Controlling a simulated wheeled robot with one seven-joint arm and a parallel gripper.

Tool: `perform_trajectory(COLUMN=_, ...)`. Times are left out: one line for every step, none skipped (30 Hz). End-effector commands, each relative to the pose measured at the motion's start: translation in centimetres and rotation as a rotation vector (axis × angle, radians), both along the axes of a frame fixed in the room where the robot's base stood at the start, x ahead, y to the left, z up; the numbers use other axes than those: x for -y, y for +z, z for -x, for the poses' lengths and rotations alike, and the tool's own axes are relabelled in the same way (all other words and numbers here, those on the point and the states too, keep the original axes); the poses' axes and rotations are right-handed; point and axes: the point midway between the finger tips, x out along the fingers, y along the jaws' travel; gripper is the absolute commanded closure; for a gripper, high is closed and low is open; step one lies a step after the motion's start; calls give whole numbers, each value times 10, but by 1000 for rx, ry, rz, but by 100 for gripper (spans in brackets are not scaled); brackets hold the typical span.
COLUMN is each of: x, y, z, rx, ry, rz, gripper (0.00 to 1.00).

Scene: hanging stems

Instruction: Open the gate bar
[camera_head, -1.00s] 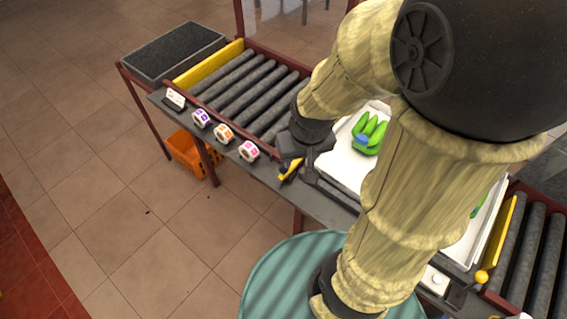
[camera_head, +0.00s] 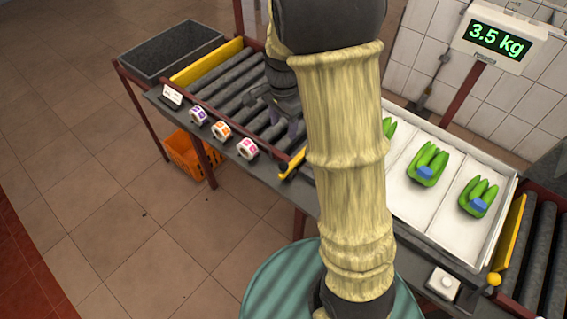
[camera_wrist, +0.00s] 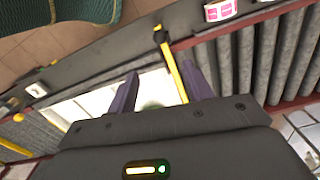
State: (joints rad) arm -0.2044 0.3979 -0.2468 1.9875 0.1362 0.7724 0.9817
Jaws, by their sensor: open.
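In the wrist view the bar (camera_wrist: 173,67) runs between my two finger images, closer to the right finger. My gripper (camera_wrist: 162,85) is open and empty, with dark purple fingers. In the head view my gripper (camera_head: 292,127) is over the rollers near the bar, partly hidden by my arm. I cannot tell whether a finger touches the bar.
A white tray (camera_head: 408,224) holds green banana bunches. Rollers (camera_head: 225,85) lie left. Several label rolls (camera_head: 222,130) line the front ledge. Another yellow bar (camera_head: 513,235) with a yellow ball stands right. A scale display (camera_head: 497,40) reads 3.5 kg.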

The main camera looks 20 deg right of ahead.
Motion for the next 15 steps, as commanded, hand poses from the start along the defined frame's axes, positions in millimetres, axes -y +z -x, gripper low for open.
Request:
perform_trajectory(x=0, y=0, z=0, rx=0, ry=1, rz=0, gripper=49)
perform_trajectory(x=0, y=0, z=0, rx=0, ry=1, rz=0, gripper=49)
perform_trajectory(x=0, y=0, z=0, rx=0, ry=1, rz=0, gripper=49)
perform_trajectory(x=0, y=-1, z=0, rx=0, ry=2, rz=0, gripper=49)
perform_trajectory(x=0, y=-2, z=0, rx=-1, ry=2, rz=0, gripper=49)
perform_trajectory(x=0, y=-4, z=1, rx=-2, ry=2, rz=0, gripper=49)
perform_trajectory(x=0, y=-6, z=1, rx=-2, ry=2, rz=0, gripper=49)
perform_trajectory(x=0, y=-8, z=1, rx=-2, ry=2, rz=0, gripper=49)
perform_trajectory(x=0, y=-12, z=1, rx=-3, ry=2, rz=0, gripper=49)
perform_trajectory(x=0, y=-16, z=1, rx=-4, ry=3, rz=0, gripper=49)
perform_trajectory(x=0, y=-20, z=1, rx=-3, ry=3, rz=0, gripper=49)
perform_trajectory(x=0, y=-26, z=1, rx=-5, ry=3, rz=0, gripper=49)
perform_trajectory(x=1, y=-31, z=1, rx=-4, ry=3, rz=1, gripper=49)
perform_trajectory(x=1, y=-36, z=2, rx=-5, ry=3, rz=0, gripper=49)
perform_trajectory(x=1, y=-43, z=1, rx=-5, ry=2, rz=0, gripper=49)
